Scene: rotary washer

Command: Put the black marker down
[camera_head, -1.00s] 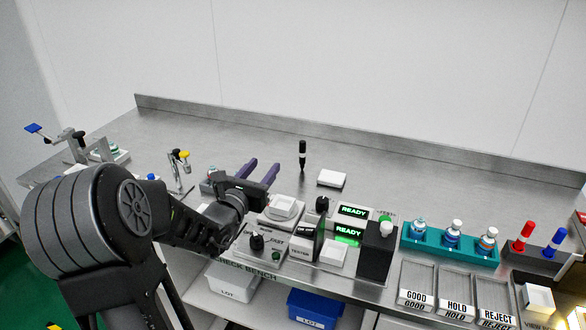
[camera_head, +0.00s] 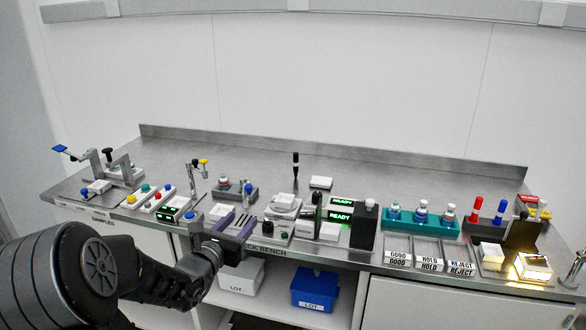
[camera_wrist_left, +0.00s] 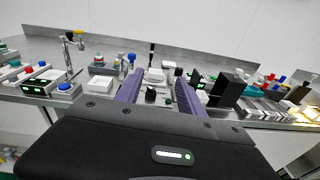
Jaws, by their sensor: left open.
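The black marker (camera_head: 295,165) stands upright on the steel bench toward the back, just left of a small white block. A pale band shows around its middle. It also shows in the left wrist view as a thin dark upright shape (camera_wrist_left: 151,55) beyond the fingers. My left gripper (camera_head: 240,217) is at the bench's front edge, left of the tester, well short of the marker. Its two purple fingers are apart, and they show in the left wrist view (camera_wrist_left: 160,78) with nothing held between them. My right gripper is out of view.
A teal vial rack (camera_head: 405,217) and sorting trays (camera_head: 428,250) are to the right. A metal faucet-like stand (camera_head: 194,178) is to the left. Bare bench surrounds the marker.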

